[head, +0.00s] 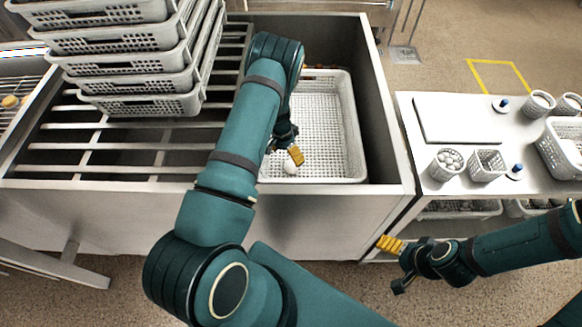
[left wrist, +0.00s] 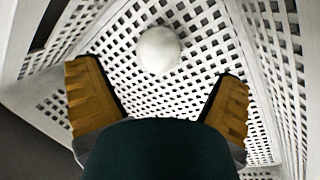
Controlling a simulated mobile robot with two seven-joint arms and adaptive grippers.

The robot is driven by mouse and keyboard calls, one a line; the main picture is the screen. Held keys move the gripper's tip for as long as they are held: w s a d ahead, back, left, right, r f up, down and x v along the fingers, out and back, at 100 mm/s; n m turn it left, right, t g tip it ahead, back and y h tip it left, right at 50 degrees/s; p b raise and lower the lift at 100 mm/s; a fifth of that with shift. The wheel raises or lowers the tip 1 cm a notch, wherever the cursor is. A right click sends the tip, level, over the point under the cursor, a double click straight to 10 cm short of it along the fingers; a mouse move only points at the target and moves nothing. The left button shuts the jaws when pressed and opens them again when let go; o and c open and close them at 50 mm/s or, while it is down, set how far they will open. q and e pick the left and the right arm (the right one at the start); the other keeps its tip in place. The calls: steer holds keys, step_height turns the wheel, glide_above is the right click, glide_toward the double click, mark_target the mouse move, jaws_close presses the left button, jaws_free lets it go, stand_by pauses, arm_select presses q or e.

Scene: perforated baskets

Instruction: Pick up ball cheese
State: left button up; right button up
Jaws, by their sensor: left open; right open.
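A white ball cheese (head: 290,166) lies in the white perforated basket (head: 352,125), near its front left part. It also shows in the left wrist view (left wrist: 158,49), beyond and between the fingers. My left gripper (head: 292,152) reaches into the basket right by the ball. Its two yellow fingers stand wide apart in the left wrist view (left wrist: 158,105), with nothing between them. My left arm hides the left side of the basket. My right gripper (head: 388,248) is open and empty, in front of the white table at the right.
The basket sits inside a metal sink-like frame (head: 385,130) with raised walls. Stacked grey baskets (head: 140,105) stand on metal slats at the left. The white table (head: 440,185) holds a board (head: 460,120), small containers (head: 488,165) and another basket (head: 560,145).

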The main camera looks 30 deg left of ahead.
mark_target(290, 162)
arm_select(q)
steer(key=shift+b+x, duration=0.35)
steer(key=shift+x, duration=2.6)
steer(key=shift+w, duration=0.1)
steer(key=c, duration=1.3)
